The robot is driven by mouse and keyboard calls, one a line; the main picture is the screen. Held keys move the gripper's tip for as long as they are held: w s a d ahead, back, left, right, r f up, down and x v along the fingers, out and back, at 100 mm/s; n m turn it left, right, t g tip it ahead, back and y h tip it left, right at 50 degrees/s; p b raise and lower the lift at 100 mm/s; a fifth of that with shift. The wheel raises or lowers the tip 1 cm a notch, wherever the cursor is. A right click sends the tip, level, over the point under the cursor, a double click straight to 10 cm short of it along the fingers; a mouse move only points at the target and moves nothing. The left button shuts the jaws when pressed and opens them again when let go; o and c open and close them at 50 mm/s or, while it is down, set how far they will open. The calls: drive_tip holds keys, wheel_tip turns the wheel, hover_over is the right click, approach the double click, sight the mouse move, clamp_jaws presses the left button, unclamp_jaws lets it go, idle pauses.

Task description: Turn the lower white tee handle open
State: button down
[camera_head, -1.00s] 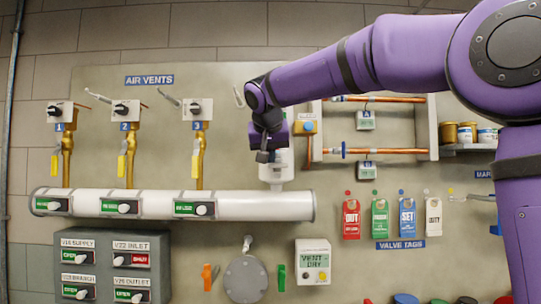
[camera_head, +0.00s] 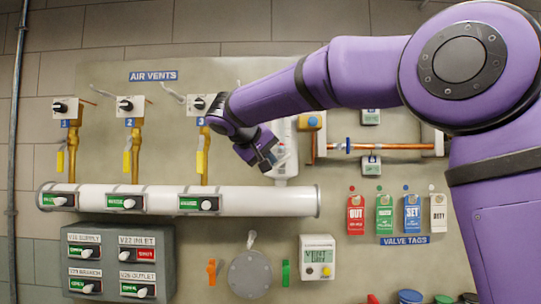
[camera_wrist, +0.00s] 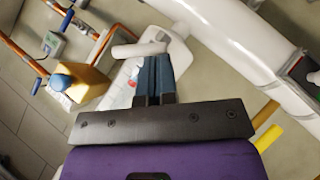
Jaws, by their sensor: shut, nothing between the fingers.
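A white housing (camera_head: 282,165) hangs on the panel just above the right end of the white pipe. In the wrist view the housing (camera_wrist: 178,50) carries a white bar-shaped tee handle (camera_wrist: 138,49). Only this one tee shows clearly there, so I cannot tell whether it is the lower one. My gripper (camera_head: 272,158) is in front of the housing, angled down to the right, and hides part of it. In the wrist view my gripper's blue-grey fingers (camera_wrist: 154,62) are together and empty. Their tips are right by the tee bar; I cannot tell whether they touch it.
The white pipe (camera_head: 265,202) runs below my gripper. Brass air vents (camera_head: 203,155) stand to the left. A copper pipe (camera_head: 395,147) and a yellow box with a blue knob (camera_wrist: 77,83) are beside the housing. Valve tags (camera_head: 384,214) and a vent unit (camera_head: 318,262) are lower.

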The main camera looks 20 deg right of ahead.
drive_tip(key=f+n+h, duration=0.1)
drive_tip(key=h, duration=0.1)
drive_tip(key=n+h, duration=0.2)
drive_tip(key=f+n+h, duration=0.1)
drive_tip(key=shift+d+f+t+h, duration=0.2)
drive_tip(key=shift+f+t+h, duration=0.1)
drive_tip(key=shift+f+h, duration=0.1)
idle(0.8)
